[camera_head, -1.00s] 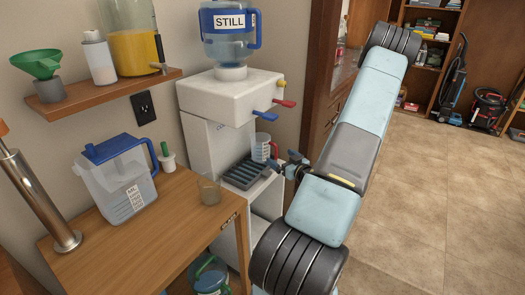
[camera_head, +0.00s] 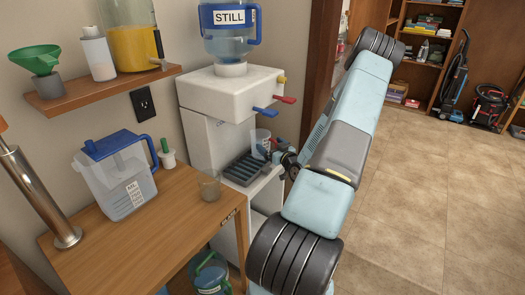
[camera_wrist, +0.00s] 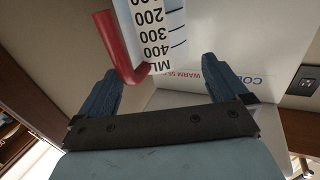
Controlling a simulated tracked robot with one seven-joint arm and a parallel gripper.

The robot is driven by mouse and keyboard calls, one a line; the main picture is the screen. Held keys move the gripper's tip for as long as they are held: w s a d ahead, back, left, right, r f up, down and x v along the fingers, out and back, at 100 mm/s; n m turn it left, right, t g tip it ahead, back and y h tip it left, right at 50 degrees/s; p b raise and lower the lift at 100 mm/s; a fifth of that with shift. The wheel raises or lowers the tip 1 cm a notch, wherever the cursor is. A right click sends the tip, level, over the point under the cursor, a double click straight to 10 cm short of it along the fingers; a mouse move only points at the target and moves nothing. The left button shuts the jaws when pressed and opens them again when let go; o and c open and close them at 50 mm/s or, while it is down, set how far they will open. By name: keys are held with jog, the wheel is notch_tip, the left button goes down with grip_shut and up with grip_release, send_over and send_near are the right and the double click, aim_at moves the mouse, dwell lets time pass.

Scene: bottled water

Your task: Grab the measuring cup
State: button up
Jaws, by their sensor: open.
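The measuring cup (camera_head: 262,137) is clear and stands upright at the drip tray of the water dispenser in the head view. In the wrist view the cup (camera_wrist: 174,25) shows a white scale with black numbers and a red handle (camera_wrist: 118,52). My gripper (camera_head: 274,152) is at the right side of the cup and hides its lower part in the head view. In the wrist view my gripper (camera_wrist: 163,68) is open, with the cup ahead between its two blue fingers. The red handle is near the left finger. Contact cannot be told.
The white dispenser (camera_head: 228,97) has a blue tap (camera_head: 264,111) and a red tap (camera_head: 284,99) just above the cup. Open floor lies to the right.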

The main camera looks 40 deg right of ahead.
aim_at(266, 140)
jog(key=w, duration=0.5)
jog(key=shift+d, duration=0.3)
jog(key=shift+c, duration=0.2)
jog(key=c, duration=1.5)
jog(key=shift+c, duration=0.2)
jog(key=shift+r, duration=0.25)
